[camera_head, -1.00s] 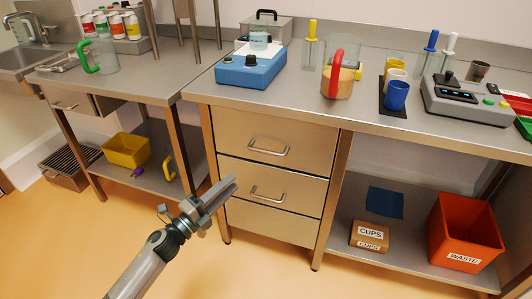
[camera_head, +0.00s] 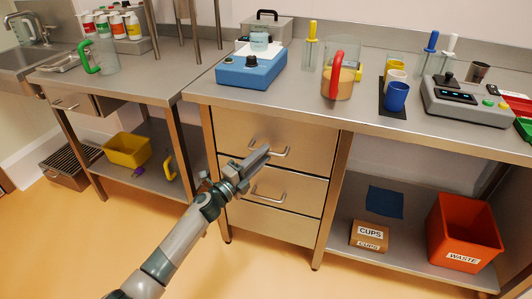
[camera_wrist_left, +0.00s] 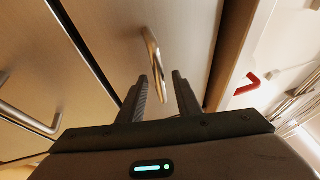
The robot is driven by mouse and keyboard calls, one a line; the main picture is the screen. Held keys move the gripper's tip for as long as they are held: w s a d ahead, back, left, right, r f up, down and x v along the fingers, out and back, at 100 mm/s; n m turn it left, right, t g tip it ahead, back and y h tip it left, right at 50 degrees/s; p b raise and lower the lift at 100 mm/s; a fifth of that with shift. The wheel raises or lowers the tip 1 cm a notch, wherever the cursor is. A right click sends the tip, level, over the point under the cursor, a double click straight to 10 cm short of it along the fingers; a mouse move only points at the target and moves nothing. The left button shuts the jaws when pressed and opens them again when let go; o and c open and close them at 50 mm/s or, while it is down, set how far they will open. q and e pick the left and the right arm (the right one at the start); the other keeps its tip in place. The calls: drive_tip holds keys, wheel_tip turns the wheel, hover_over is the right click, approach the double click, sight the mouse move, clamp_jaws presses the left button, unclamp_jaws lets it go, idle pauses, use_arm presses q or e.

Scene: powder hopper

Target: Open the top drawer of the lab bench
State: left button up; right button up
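The top drawer (camera_head: 235,130) of the lab bench is shut, its front flush with the bench. Its bar handle (camera_head: 281,153) is partly covered by my left gripper (camera_head: 258,158). In the left wrist view the handle (camera_wrist_left: 152,55) runs down between the two fingers of my left gripper (camera_wrist_left: 161,88). The fingers are apart, with a gap on each side of the bar. I cannot tell how far the bar reaches in depth between them. My right gripper is in neither view.
The middle drawer's handle (camera_head: 268,194) is just below my left gripper. A blue device (camera_head: 250,74) and a jug with a red handle (camera_head: 334,75) stand on the bench top. An orange waste bin (camera_head: 463,235) is on the lower shelf. The floor in front is clear.

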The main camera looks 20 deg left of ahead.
use_arm(q)
drive_tip(key=shift+x, duration=1.05)
drive_tip(key=shift+c, duration=0.7)
clamp_jaws()
drive_tip(key=shift+s, duration=0.1)
